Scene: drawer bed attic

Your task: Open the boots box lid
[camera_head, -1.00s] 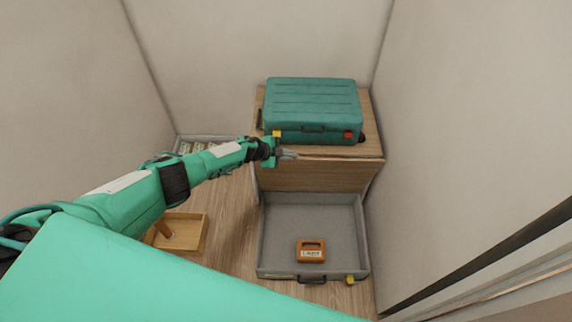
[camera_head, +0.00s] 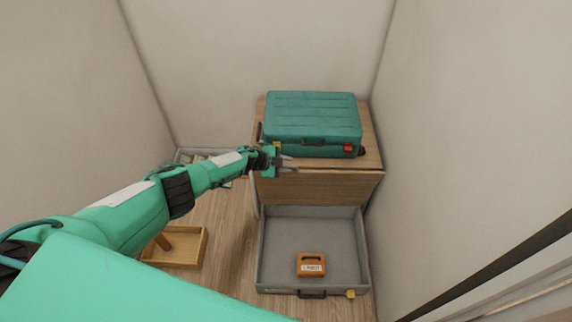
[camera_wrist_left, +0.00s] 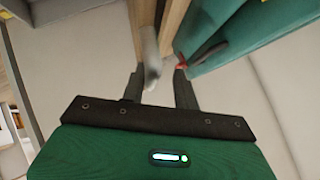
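No box in view carries a label I can read as boots. A closed teal case (camera_head: 312,118) lies flat on the wooden top, with a dark handle, a yellow latch (camera_head: 277,146) at its front left and a red latch (camera_head: 347,148) at its front right. My left gripper (camera_head: 288,164) is just in front of the case's left front corner, below the yellow latch. In the left wrist view, the left gripper (camera_wrist_left: 160,88) has its fingers apart, with nothing clearly held; the teal case (camera_wrist_left: 235,40) shows beyond. My right gripper is not in view.
Below the wooden top (camera_head: 370,150), an open grey drawer (camera_head: 340,240) holds an orange labelled case (camera_head: 310,264). A wooden tray (camera_head: 183,262) stands on the floor at the left. Walls close in behind and at both sides.

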